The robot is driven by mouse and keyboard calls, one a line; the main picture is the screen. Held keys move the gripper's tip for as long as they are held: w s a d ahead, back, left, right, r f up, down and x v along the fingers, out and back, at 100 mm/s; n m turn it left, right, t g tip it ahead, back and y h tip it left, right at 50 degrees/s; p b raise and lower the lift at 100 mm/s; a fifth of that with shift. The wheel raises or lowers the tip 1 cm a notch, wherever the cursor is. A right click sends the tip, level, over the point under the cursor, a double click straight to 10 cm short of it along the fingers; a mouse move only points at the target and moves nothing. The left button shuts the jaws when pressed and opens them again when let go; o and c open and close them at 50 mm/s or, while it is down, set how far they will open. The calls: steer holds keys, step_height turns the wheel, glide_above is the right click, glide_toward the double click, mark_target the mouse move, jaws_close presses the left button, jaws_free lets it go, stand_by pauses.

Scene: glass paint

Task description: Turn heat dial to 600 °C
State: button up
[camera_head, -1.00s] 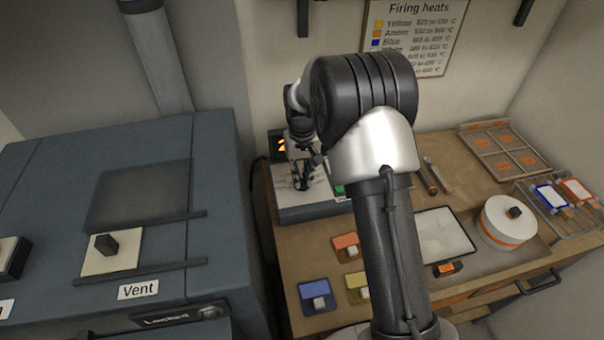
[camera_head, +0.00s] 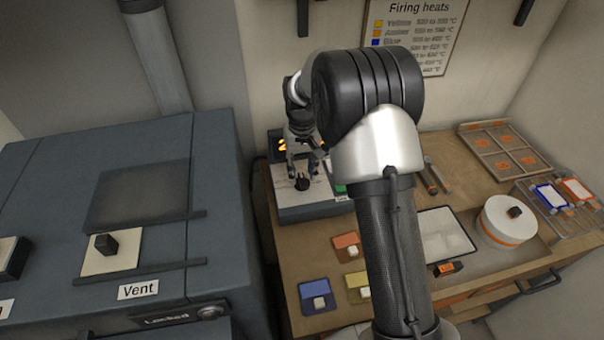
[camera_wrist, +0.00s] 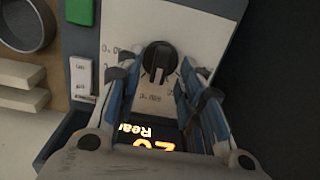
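The heat dial (camera_wrist: 158,58) is a round black knob with a raised grip on a white panel with printed temperature marks around it. In the head view the dial (camera_head: 302,184) sits on the control box left of my arm. My gripper (camera_wrist: 160,80) is open, with its fingers on either side of the lower part of the dial in the wrist view. I cannot tell whether they touch it. In the head view my gripper (camera_head: 303,168) is just above and behind the dial. A lit orange display (camera_wrist: 155,140) is partly covered by my gripper, so its reading is not clear.
A green button (camera_wrist: 80,12) and a white switch (camera_wrist: 81,76) sit beside the dial panel. The blue-grey kiln (camera_head: 60,200) stands left of the bench. A white round pot (camera_head: 500,222) and colour trays stand on the bench to the right.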

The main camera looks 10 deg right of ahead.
mark_target(302, 177)
step_height(302, 177, up, 10)
stand_by(0.3)
steer(key=shift+r, duration=0.1)
steer(key=s+r+t, duration=0.2)
steer(key=s+r, duration=1)
steer(key=s, duration=0.3)
steer(key=s+f+t, duration=0.2)
steer(key=s, duration=1.7)
steer(key=shift+s+d+t, duration=0.2)
steer(key=shift+d+t, duration=0.1)
